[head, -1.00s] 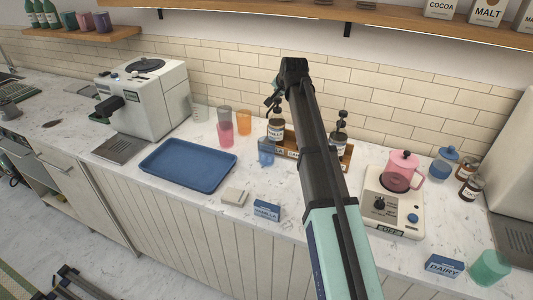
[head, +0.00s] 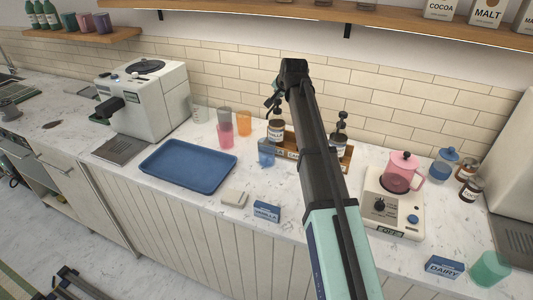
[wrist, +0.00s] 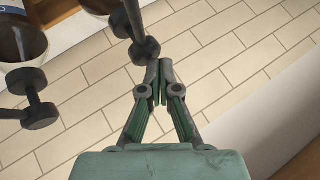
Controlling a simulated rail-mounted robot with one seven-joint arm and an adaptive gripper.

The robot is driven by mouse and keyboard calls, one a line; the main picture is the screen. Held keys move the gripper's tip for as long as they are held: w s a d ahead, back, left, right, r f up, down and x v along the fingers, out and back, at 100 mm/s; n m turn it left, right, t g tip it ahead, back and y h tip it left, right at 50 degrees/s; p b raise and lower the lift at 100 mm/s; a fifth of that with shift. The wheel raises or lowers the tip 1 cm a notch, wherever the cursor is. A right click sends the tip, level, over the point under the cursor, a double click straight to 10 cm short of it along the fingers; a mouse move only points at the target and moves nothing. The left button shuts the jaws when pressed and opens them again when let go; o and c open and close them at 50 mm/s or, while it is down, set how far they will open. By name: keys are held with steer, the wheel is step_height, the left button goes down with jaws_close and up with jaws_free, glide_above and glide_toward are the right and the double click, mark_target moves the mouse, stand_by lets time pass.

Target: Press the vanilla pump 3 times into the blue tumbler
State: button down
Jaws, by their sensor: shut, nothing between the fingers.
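A dark-capped pump bottle (head: 276,131) with a pale label stands in the wooden rack against the tiled wall; its label is too small to read surely. The blue tumbler (head: 266,156), see-through, stands upright on the counter just in front of that bottle. My gripper (head: 272,98) is above the bottle, by its pump top, partly hidden behind my arm. In the wrist view my gripper (wrist: 159,74) is shut and empty, its tips beside a black pump head (wrist: 145,50); I cannot tell whether they touch. Another black pump head (wrist: 40,115) is at the left.
A second pump bottle (head: 340,143) stands right in the rack (head: 347,158). Pink (head: 225,134) and orange (head: 243,123) tumblers stand left. A blue tray (head: 188,189), a vanilla-labelled box (head: 266,211) and a pink jug (head: 402,174) on a cream appliance (head: 410,212) are around.

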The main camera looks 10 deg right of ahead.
steer(key=shift+f, duration=0.5)
stand_by(0.5)
steer(key=shift+r, duration=0.5)
steer(key=shift+r+p, duration=1.55)
steer(key=shift+r, duration=1.4)
